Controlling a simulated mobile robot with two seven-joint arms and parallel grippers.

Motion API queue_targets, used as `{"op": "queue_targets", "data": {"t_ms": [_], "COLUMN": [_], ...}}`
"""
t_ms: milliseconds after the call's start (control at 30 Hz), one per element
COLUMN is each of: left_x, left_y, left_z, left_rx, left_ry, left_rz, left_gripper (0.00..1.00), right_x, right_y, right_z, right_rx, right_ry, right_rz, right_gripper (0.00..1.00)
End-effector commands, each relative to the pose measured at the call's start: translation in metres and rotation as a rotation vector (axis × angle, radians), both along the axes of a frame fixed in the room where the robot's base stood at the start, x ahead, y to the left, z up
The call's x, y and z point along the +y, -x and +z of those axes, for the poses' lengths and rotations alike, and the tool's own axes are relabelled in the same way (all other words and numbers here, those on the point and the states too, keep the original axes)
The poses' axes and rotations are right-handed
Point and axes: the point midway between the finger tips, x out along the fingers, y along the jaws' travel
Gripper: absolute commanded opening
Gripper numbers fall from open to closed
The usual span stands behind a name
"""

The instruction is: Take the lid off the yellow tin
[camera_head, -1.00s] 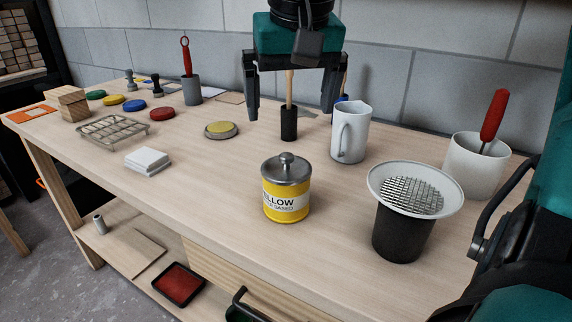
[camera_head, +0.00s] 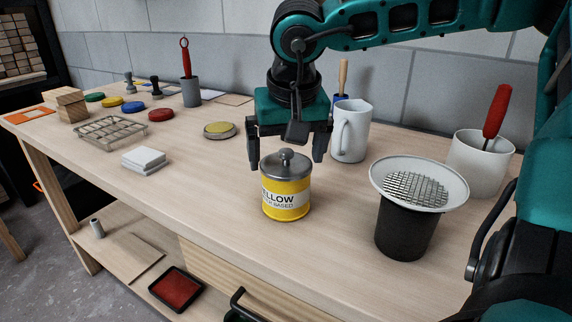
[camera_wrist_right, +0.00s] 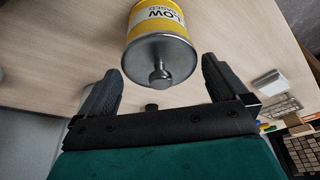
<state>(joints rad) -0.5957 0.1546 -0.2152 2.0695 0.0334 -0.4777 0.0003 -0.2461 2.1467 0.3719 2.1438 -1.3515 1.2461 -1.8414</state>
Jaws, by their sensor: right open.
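The yellow tin (camera_head: 287,203) stands upright on the workbench with its grey metal lid (camera_head: 285,170) on top. The lid has a round knob (camera_head: 286,155) at its centre. My right gripper (camera_head: 288,162) is open, pointing down just behind the tin, one finger to each side. In the right wrist view the open fingers (camera_wrist_right: 163,85) are apart and empty. The tin (camera_wrist_right: 155,18) and its lid (camera_wrist_right: 160,60) lie just beyond them, with the knob (camera_wrist_right: 160,77) roughly between the fingertips. My left gripper does not show.
A white jug (camera_head: 350,135) stands close to the right of my right gripper. A black cup with a white-rimmed sieve (camera_head: 418,184) stands right of the tin. A white pot with a red-handled tool (camera_head: 480,160) is farther right.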

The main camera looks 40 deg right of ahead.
Motion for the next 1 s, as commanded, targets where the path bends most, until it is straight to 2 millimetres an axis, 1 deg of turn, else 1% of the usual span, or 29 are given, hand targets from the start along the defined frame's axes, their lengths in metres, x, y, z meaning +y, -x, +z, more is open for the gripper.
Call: {"op": "queue_targets", "data": {"t_ms": [67, 467, 767, 867, 967, 1000], "left_x": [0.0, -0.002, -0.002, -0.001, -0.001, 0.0], "left_y": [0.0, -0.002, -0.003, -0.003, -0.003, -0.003], "left_z": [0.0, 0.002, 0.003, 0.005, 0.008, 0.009], "left_rx": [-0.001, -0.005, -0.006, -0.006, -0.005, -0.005], "left_ry": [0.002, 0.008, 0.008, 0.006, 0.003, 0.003], "left_rz": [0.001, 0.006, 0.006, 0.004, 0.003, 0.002], "left_gripper": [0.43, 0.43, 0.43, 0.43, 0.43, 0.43], "right_x": [0.0, 0.0, 0.0, 0.0, 0.0, 0.0], "right_y": [0.0, 0.0, 0.0, 0.0, 0.0, 0.0], "right_z": [0.0, 0.001, 0.003, 0.01, 0.022, 0.029], "right_rx": [0.0, 0.001, 0.0, 0.0, -0.001, -0.003], "right_ry": [0.0, -0.001, 0.0, -0.001, 0.002, 0.001], "right_rz": [0.0, 0.0, -0.001, -0.002, 0.0, -0.001], "right_gripper": [1.0, 0.63, 0.63, 0.63, 0.63, 0.63]}}
